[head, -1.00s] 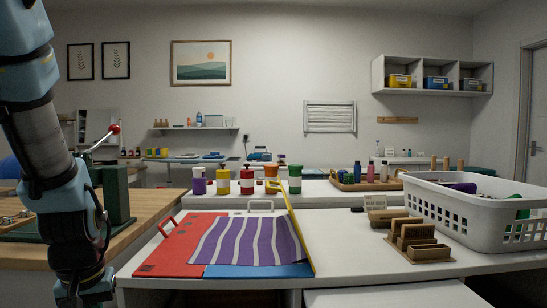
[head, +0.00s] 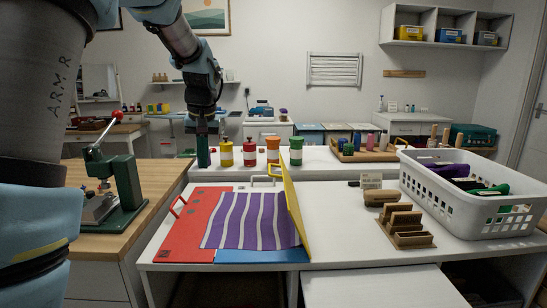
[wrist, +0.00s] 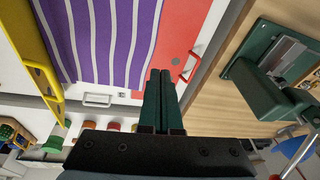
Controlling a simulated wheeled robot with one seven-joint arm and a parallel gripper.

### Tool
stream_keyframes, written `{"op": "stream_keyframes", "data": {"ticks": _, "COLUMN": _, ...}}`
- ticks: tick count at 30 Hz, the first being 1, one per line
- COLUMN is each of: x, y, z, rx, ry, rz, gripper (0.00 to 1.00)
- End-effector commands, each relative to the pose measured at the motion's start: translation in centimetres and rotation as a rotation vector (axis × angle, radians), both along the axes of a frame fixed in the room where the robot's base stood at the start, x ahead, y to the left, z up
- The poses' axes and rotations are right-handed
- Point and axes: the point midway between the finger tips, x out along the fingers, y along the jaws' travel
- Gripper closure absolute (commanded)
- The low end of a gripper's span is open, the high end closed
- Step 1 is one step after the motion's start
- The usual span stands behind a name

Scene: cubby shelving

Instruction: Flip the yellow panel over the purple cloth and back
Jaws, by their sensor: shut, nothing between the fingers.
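The yellow panel (head: 293,212) stands nearly upright along the right edge of the purple cloth, its handle at the back; it also shows at the left of the wrist view (wrist: 32,62). The white-striped purple cloth (head: 232,220) lies flat over a red panel (head: 190,222) and a blue panel (head: 262,256). My gripper (head: 203,163) points down beyond the back left of the red panel, shut and empty, apart from the panels and cloth. In the wrist view its dark green fingers (wrist: 159,78) are together.
Jars with coloured lids (head: 250,153) stand on the back table near my gripper. A green lever press (head: 120,185) is at the left. A white basket (head: 445,195) and a wooden rack (head: 405,225) are at the right. White tabletop is clear between the yellow panel and rack.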

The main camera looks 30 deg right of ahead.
Motion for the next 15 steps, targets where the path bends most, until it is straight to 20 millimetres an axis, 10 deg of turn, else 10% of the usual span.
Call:
{"op": "stream_keyframes", "data": {"ticks": 6, "x": 0.1, "y": -14.1, "z": 4.8, "rx": 0.051, "ry": -0.057, "rz": -0.069, "gripper": 1.00}}
{"op": "stream_keyframes", "data": {"ticks": 15, "x": -3.4, "y": -23.5, "z": 8.5, "rx": 0.078, "ry": -0.118, "rz": -0.089, "gripper": 1.00}}
